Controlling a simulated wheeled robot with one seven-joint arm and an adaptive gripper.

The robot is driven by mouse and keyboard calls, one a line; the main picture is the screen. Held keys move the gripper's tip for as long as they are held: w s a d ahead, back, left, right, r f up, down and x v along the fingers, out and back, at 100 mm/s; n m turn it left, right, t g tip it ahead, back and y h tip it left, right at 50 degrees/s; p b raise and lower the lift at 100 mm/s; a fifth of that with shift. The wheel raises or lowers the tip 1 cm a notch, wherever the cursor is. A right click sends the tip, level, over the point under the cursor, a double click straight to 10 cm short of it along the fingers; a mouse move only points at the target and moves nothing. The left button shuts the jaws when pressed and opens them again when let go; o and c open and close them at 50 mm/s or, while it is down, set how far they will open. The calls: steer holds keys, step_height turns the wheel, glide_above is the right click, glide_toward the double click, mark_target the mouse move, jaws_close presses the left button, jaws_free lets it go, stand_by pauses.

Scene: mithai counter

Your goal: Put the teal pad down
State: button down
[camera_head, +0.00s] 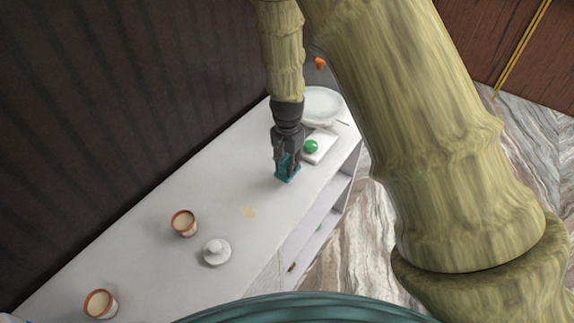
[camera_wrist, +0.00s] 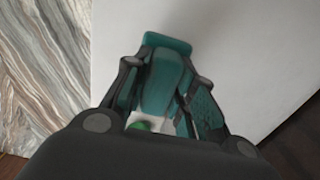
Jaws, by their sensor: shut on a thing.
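The teal pad (camera_head: 287,174) is held in my gripper (camera_head: 287,160), low over the white counter (camera_head: 150,235). In the wrist view the teal pad (camera_wrist: 165,80) sits between the fingers of my gripper (camera_wrist: 165,85), one finger on each side. The gripper is shut on it. I cannot tell whether the pad's lower side touches the counter. Part of the pad is hidden by the fingers.
A green ball (camera_head: 311,146) lies on a white square (camera_head: 320,148) just right of the gripper, before a white plate (camera_head: 321,104). Bare counter lies between.

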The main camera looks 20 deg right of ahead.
mark_target(287, 159)
steer(key=shift+w, duration=0.35)
steer(key=shift+f+p, duration=0.95)
steer(key=shift+f, duration=0.8)
steer(key=shift+f, duration=0.1)
steer(key=c, duration=1.2)
jaws_free()
steer(key=shift+o, duration=0.2)
steer(key=shift+r+b, duration=2.05)
steer(key=shift+r, duration=4.05)
